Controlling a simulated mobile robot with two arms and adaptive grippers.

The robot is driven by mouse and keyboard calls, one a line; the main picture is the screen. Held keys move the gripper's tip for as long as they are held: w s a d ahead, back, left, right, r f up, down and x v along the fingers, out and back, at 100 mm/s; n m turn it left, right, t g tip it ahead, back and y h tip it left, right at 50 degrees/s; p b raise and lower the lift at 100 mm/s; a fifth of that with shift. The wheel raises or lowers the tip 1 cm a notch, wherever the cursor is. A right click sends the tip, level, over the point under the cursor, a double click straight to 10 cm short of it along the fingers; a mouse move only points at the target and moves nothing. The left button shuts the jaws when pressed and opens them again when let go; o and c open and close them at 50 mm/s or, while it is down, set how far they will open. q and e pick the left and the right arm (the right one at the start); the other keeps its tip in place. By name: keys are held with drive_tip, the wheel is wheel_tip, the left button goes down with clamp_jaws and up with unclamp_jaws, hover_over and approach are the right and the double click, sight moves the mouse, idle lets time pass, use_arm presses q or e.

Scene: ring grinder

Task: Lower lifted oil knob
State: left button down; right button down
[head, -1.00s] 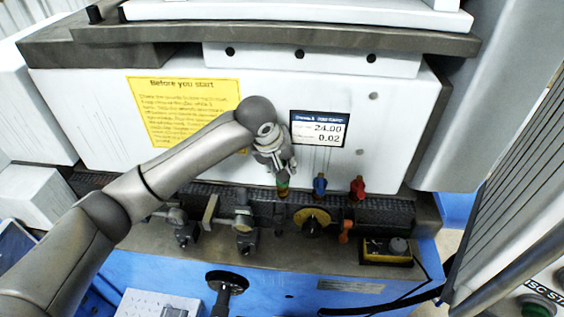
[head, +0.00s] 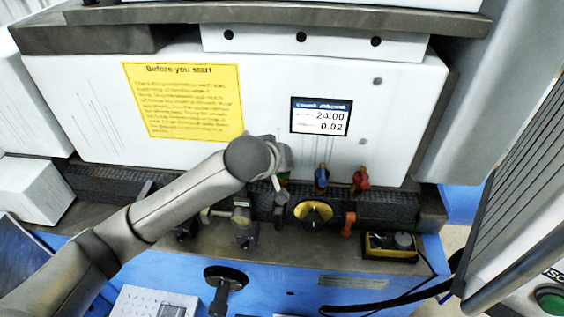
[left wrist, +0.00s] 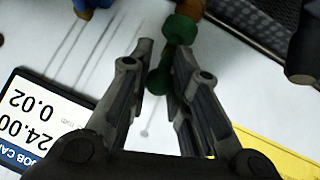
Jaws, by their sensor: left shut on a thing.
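A green knob (head: 285,177) stands on the dark ribbed strip below the white panel, mostly hidden behind my left gripper (head: 278,182). In the left wrist view the green knob (left wrist: 181,28) shows at and between the fingertips of my left gripper (left wrist: 160,52). The fingers are shut on its green lever, which reaches down between them. Its brownish base is partly cut off by the picture's top edge. A blue knob (head: 321,178) and a red knob (head: 360,179) stand to its right. No label tells which is the oil knob. My right gripper is out of view.
A yellow notice (head: 183,102) and a small display (head: 320,117) are on the white panel (head: 280,70). A round yellow dial (head: 313,213) and an orange lever (head: 348,224) sit just below the knobs. A yellow-black box (head: 390,246) stands to the right.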

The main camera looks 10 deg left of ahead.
use_arm(q)
drive_tip(key=f+t+b, duration=0.1)
drive_tip(key=t+b, duration=0.1)
drive_tip(key=b, duration=0.3)
drive_tip(key=s+f+t+b, duration=0.1)
drive_tip(key=t+b, duration=0.2)
drive_tip(key=b, duration=0.3)
drive_tip(key=s+f+m+t+b, duration=0.1)
drive_tip(key=t+b, duration=0.2)
drive_tip(key=b, duration=0.2)
drive_tip(key=shift+f+h, duration=0.3)
drive_tip(key=shift+r+t+b, duration=0.1)
drive_tip(key=shift+t+b, duration=0.4)
drive_tip(key=shift+b, duration=0.85)
drive_tip(key=c, duration=1.3)
unclamp_jaws()
drive_tip(key=shift+s, duration=0.15)
drive_tip(key=s, duration=0.4)
drive_tip(key=s+a, duration=0.1)
drive_tip(key=s, duration=0.2)
drive_tip(key=shift+s, duration=0.1)
drive_tip(key=shift+f, duration=0.2)
